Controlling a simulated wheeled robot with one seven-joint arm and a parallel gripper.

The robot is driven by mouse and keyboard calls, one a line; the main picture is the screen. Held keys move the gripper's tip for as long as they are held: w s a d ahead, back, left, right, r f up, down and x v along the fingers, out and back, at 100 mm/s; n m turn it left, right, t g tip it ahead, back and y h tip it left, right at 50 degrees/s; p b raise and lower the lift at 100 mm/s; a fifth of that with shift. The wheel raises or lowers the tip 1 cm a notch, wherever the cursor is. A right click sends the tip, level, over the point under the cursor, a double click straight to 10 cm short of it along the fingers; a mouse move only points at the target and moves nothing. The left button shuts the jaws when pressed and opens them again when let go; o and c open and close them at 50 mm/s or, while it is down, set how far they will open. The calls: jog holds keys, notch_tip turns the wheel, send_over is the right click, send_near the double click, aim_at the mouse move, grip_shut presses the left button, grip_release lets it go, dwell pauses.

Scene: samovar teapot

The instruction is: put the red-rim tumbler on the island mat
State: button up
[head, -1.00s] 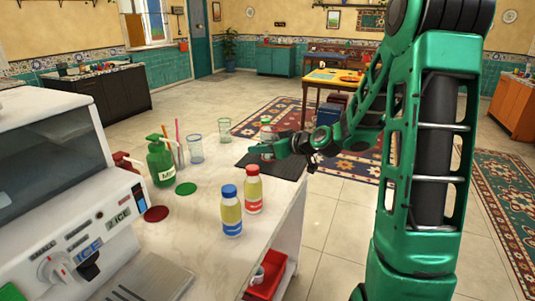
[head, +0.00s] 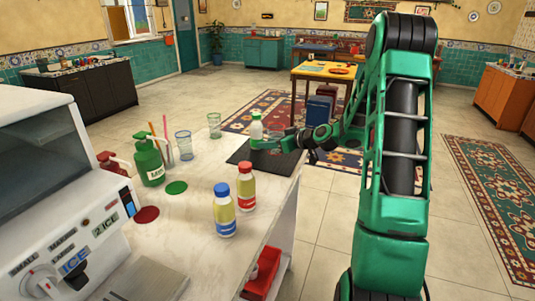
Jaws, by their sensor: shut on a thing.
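My gripper (head: 260,144) is over the dark island mat (head: 238,152), at the far right end of the white counter. It is shut at the lower part of a small white bottle with a green cap (head: 256,130), which stands upright. My fingers hide the bottle's base, so I cannot tell whether it touches the mat. I cannot make out a red-rim tumbler. A clear blue-rim tumbler (head: 184,147) and a clear green-rim tumbler (head: 214,126) stand on the counter left of the mat.
A blue-capped bottle (head: 224,210) and a red-capped bottle (head: 245,187) stand nearer on the counter. The ice machine (head: 60,200) fills the near left.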

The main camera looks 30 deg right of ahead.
aim_at(269, 159)
notch_tip(269, 159, down, 4)
jog(key=shift+f, duration=0.1)
dwell(0.4)
jog(key=o, duration=1.1)
jog(key=shift+c, duration=0.2)
